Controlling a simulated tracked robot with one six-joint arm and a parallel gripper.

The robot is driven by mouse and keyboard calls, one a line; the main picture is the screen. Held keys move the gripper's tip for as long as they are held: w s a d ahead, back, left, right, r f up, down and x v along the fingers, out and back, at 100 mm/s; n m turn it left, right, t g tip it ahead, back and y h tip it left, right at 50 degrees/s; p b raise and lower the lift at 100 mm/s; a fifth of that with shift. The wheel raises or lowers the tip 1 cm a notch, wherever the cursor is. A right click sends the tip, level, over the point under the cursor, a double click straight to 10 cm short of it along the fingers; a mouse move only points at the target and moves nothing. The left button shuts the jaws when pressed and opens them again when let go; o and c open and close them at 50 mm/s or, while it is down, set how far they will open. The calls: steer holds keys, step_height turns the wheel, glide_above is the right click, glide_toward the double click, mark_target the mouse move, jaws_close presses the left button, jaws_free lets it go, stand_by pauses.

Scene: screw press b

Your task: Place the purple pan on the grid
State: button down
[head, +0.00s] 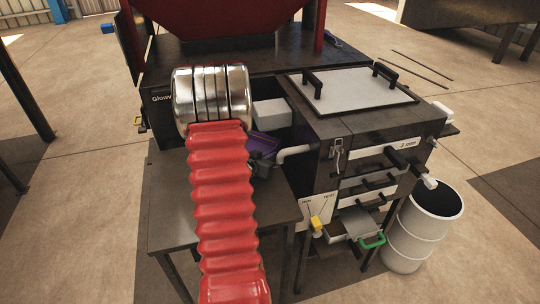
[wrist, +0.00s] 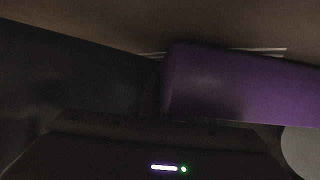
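The purple pan (head: 262,144) shows in part beside my arm in the head view, low in front of the dark machine and left of a pale pipe. In the wrist view the purple pan (wrist: 235,85) is large and close, across the right half. My gripper's dark body (wrist: 165,130) fills the bottom of that view, right up against the pan in the picture. Its fingers are too dark to make out, so I cannot tell whether they touch or grip the pan. I cannot pick out the grid.
A dark side table (head: 165,210) stands at the front left, partly behind my arm. The machine's cabinet (head: 375,140) has a handled lid (head: 350,90) and several drawers. A white drum (head: 410,240) stands at its right. Open floor (head: 485,260) lies to the right.

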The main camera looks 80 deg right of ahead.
steer(key=c, duration=2.4)
jaws_free()
steer(key=shift+f, duration=0.1)
steer(key=o, duration=0.4)
steer(key=shift+a, duration=0.1)
steer(key=v, duration=1)
steer(key=shift+w+a+r, duration=0.15)
steer(key=shift+r, duration=0.15)
steer(key=shift+w+a+r, duration=0.15)
steer(key=shift+a+r, duration=0.1)
steer(key=shift+a, duration=0.4)
